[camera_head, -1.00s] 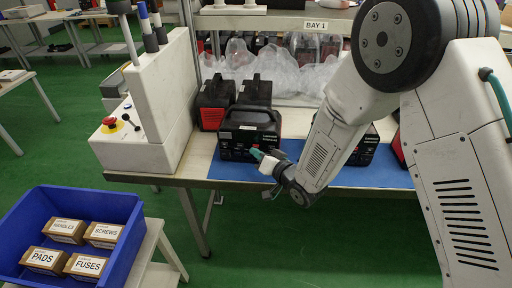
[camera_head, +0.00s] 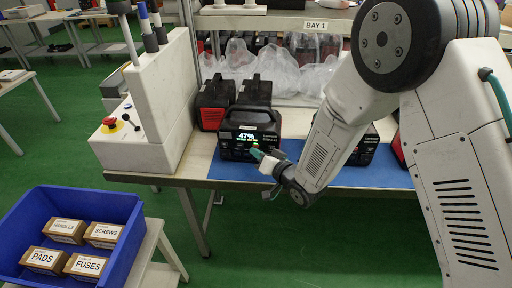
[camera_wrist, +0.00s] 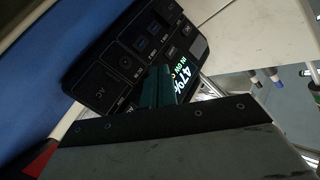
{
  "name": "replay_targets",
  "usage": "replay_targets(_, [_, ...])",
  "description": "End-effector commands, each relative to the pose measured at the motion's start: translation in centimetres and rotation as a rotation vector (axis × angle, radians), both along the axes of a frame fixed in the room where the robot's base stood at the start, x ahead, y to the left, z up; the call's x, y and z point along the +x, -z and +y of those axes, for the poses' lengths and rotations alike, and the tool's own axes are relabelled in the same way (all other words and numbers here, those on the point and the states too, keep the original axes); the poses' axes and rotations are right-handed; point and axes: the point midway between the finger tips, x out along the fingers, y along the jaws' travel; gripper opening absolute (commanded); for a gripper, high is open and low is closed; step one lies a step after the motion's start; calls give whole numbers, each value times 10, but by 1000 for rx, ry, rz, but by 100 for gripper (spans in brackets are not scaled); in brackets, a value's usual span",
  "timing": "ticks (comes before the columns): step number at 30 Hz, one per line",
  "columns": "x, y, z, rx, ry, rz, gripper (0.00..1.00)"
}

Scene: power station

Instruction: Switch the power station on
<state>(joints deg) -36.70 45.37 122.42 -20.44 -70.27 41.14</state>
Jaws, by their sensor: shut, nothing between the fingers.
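The power station (camera_head: 240,134) is a black box with a carry handle, standing upright at the left end of the blue mat on the bench. Its display is lit and reads 47% in the head view. In the wrist view the power station (camera_wrist: 128,55) fills the upper middle, with ports and the lit display on its front panel. My gripper (camera_head: 257,155) is shut and empty, its teal fingertips at the front panel just below the display. The fingertips (camera_wrist: 158,88) cover part of the panel in the wrist view, so I cannot see exactly what they touch.
More black and red units (camera_head: 214,103) stand behind and to the right. A white console with a red button (camera_head: 109,122) is at the left. A blue bin (camera_head: 128,236) of labelled boxes stands at lower left. The blue mat (camera_head: 225,172) is bare in front.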

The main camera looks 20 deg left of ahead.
Motion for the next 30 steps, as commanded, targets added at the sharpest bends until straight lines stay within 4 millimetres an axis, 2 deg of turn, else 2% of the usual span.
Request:
replay_targets(5, [-9, 0, -2, -1, -1, 1, 0])
replay_targets(16, [-13, 0, -2, -1, -1, 1, 0])
replay_targets(30, [-59, 0, -10, -1, -2, 1, 0])
